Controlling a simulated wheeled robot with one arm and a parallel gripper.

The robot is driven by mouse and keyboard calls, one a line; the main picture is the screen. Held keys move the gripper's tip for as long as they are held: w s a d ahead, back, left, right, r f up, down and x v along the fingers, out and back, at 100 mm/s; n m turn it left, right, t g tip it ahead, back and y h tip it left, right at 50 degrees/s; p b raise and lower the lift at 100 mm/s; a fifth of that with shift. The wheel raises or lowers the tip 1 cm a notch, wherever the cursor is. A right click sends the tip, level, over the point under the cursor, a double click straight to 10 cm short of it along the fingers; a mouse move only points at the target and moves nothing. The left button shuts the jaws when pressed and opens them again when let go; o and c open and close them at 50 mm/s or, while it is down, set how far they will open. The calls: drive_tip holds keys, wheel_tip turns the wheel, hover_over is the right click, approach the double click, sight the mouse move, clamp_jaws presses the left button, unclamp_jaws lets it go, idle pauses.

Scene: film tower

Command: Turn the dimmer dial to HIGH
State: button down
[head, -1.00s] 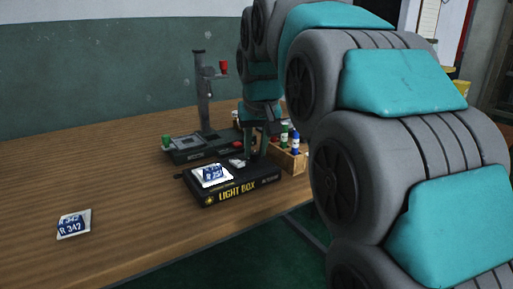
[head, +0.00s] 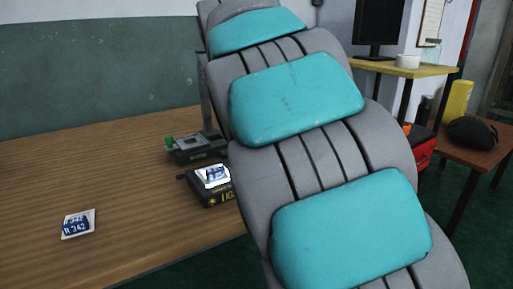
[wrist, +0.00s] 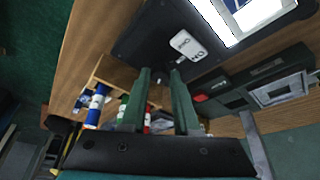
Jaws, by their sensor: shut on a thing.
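The black light box (head: 205,198) stands on the wooden table, its right part hidden behind my arm. In the wrist view its dark top (wrist: 135,35) fills the upper middle, with a white switch plate (wrist: 188,44) marked with upside-down letters. My gripper (wrist: 160,73) is at the edge of the box, below that plate in the picture. Its two fingers are close together, shut on a small dark part that I take for the dimmer dial; the dial is mostly hidden and its setting cannot be read. The head view hides my gripper.
A blue-and-white R 342 card (head: 79,224) lies at the left. Another card (head: 213,175) lies on the lit panel. A dark device with a green knob (head: 193,146) stands behind. A wooden crate (wrist: 110,72) with several bottles is close to my gripper.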

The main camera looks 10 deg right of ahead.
idle(0.3)
drive_tip(key=c, duration=0.7)
unclamp_jaws()
drive_tip(key=shift+o, duration=0.2)
drive_tip(key=shift+r, duration=0.1)
drive_tip(key=v, duration=0.7)
drive_tip(key=shift+r, duration=0.25)
drive_tip(key=shift+s+a, duration=0.1)
drive_tip(key=shift+s, duration=0.1)
